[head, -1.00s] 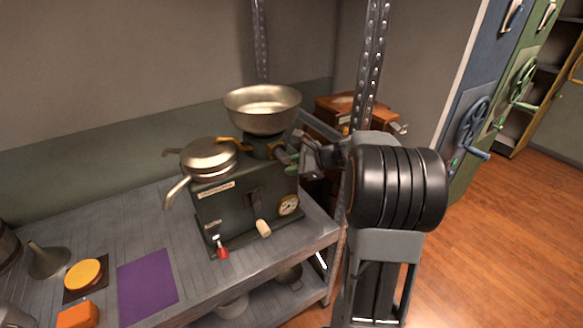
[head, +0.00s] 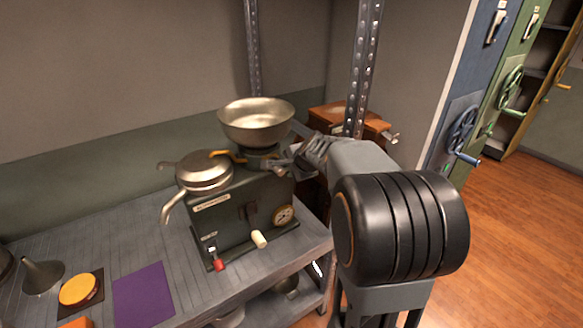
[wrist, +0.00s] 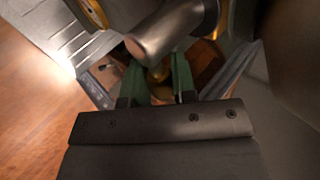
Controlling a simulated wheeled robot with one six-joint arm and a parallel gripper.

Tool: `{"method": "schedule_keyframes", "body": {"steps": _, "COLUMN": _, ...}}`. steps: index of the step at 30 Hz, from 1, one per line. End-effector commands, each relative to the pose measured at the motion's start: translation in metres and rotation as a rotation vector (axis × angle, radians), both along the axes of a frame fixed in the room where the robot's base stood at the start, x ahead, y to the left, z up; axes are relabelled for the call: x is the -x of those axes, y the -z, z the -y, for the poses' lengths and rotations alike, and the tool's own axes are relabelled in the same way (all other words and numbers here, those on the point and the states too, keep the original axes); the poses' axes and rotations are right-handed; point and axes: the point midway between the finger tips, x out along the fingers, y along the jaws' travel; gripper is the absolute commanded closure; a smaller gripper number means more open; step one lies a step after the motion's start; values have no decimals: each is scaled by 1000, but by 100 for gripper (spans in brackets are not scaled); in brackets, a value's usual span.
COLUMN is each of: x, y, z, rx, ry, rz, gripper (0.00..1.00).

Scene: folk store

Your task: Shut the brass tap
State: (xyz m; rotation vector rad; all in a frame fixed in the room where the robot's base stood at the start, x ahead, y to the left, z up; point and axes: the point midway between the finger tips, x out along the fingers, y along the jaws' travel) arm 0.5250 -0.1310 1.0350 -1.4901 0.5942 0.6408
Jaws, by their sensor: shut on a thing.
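The dark green machine (head: 232,212) stands on the grey bench with a wide metal bowl (head: 256,120) on top. Under the bowl is the brass tap, whose orange-yellow lever (head: 228,156) points left. My gripper (head: 277,163) reaches in from the right, just below the bowl. In the wrist view its green fingers (wrist: 158,80) are shut on a small brass piece (wrist: 158,74), which looks like part of the tap. A silver cylinder (wrist: 165,38) partly covers the grip. The fingertips and most of the tap are hidden.
Two metal spouts with a round lid (head: 204,170) are at the machine's left. A white-knobbed crank (head: 259,239) and red-ended lever (head: 217,264) stick out in front. A metal post (head: 361,75) and wooden box (head: 345,116) stand behind my arm. The floor at right is clear.

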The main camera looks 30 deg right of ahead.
Motion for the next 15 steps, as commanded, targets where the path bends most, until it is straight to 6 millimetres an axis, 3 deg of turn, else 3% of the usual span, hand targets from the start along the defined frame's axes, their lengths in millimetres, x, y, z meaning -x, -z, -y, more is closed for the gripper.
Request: {"method": "schedule_keyframes", "body": {"steps": 15, "x": 0, "y": -6, "z": 0, "rx": 128, "ry": 1, "rz": 17, "gripper": 99}}
